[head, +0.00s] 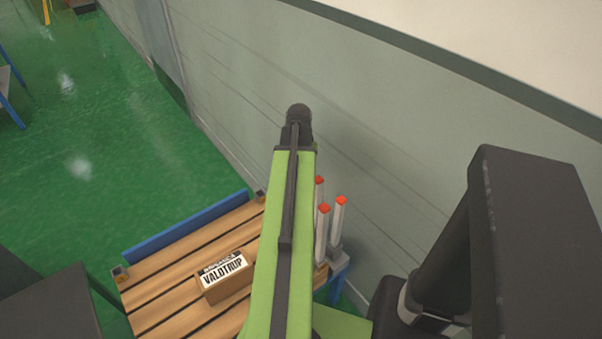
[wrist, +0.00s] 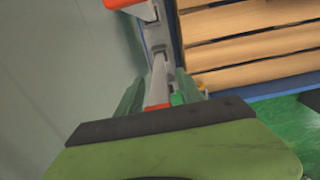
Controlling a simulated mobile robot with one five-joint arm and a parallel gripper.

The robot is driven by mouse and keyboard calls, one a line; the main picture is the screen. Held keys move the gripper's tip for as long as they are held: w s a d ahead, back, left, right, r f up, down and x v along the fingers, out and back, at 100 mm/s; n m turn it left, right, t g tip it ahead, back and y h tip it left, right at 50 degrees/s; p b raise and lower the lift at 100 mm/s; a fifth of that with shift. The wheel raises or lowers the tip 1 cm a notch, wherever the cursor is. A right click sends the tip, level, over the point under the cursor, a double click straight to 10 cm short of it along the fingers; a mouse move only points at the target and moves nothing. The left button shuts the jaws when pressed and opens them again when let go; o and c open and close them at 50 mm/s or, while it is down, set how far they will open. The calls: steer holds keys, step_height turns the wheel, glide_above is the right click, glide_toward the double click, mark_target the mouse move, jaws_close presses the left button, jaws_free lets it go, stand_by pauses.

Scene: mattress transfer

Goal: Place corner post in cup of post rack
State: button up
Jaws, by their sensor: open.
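Three pale corner posts with orange-red tops, one of them the front post (head: 323,235), stand upright at the bed frame's right end by the wall. The post rack (head: 338,262) shows as a grey and blue piece at their feet; its cups are mostly hidden. In the wrist view my gripper (wrist: 159,80) is open, its green fingers on either side of a pale post (wrist: 159,85) with an orange end. I cannot tell if they touch it. Another orange-ended post (wrist: 125,3) is cut off at the top edge. My gripper is not visible in the head view.
A slatted wooden bed frame (head: 185,275) with a blue side rail (head: 185,228) carries a cardboard box (head: 224,279) labelled VALOTRUP. The slats also show in the wrist view (wrist: 250,50). A grey wall (head: 400,190) runs close on the right. Green floor (head: 80,120) is open at left.

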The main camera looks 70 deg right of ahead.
step_height(320, 180, up, 12)
steer(key=p, duration=1.2)
steer(key=shift+r, duration=0.25)
steer(key=shift+f, duration=0.15)
